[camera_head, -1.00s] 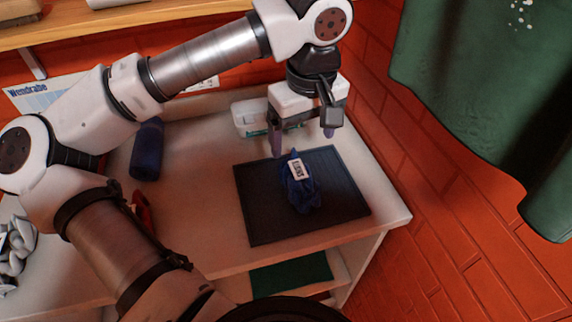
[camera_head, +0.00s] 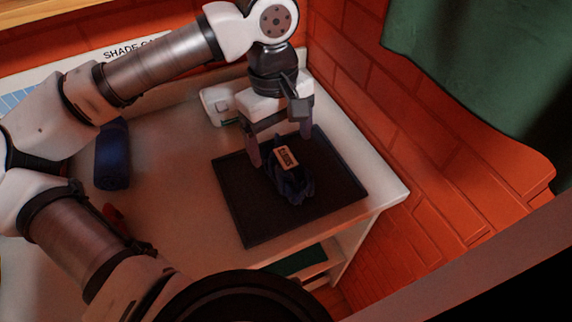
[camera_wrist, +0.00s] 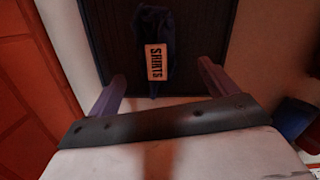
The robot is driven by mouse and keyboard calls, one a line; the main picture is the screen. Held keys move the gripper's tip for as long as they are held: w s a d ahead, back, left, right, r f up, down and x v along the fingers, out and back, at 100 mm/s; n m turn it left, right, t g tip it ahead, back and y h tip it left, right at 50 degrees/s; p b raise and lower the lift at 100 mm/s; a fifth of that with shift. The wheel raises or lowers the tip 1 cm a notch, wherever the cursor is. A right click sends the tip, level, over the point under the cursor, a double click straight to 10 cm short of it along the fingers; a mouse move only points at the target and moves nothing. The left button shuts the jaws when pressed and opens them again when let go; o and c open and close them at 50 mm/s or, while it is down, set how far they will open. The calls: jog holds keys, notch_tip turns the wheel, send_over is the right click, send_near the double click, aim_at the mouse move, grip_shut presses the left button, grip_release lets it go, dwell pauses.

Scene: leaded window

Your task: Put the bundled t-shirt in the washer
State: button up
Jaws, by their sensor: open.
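The bundled t-shirt (camera_head: 292,184) is a dark blue bundle with a tag, lying on a dark mat (camera_head: 246,226) on the white counter. In the wrist view its tag reads "SHIRTS", and the bundle (camera_wrist: 154,25) lies beyond and between my fingertips. My gripper (camera_head: 278,153) is open and empty, pointing down over the far side of the bundle. The wrist view shows its two purple fingers (camera_wrist: 160,82) spread either side of the tag's near end. Whether they touch the bundle cannot be told. No washer is recognisable in these views.
A white box (camera_head: 219,104) lies behind the mat. A brick wall (camera_head: 400,180) and a green cloth (camera_head: 480,80) are at the right. A shelf with green material (camera_head: 294,261) is below.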

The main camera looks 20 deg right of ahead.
aim_at(283, 155)
jog(key=shift+s+d+f+p, duration=0.15)
jog(key=shift+f+p, duration=0.15)
jog(key=shift+f, duration=0.8)
jog(key=shift+s+a+f+p, duration=0.1)
jog(key=shift+f+p, duration=0.2)
jog(key=shift+f, duration=0.75)
jog(key=shift+s+d+f+p, duration=0.15)
jog(key=shift+f+p, duration=0.15)
jog(key=shift+f, duration=0.8)
jog(key=c, duration=1.2)
jog(key=shift+c, duration=0.2)
notch_tip(283, 155, up, 20)
jog(key=b, duration=0.2)
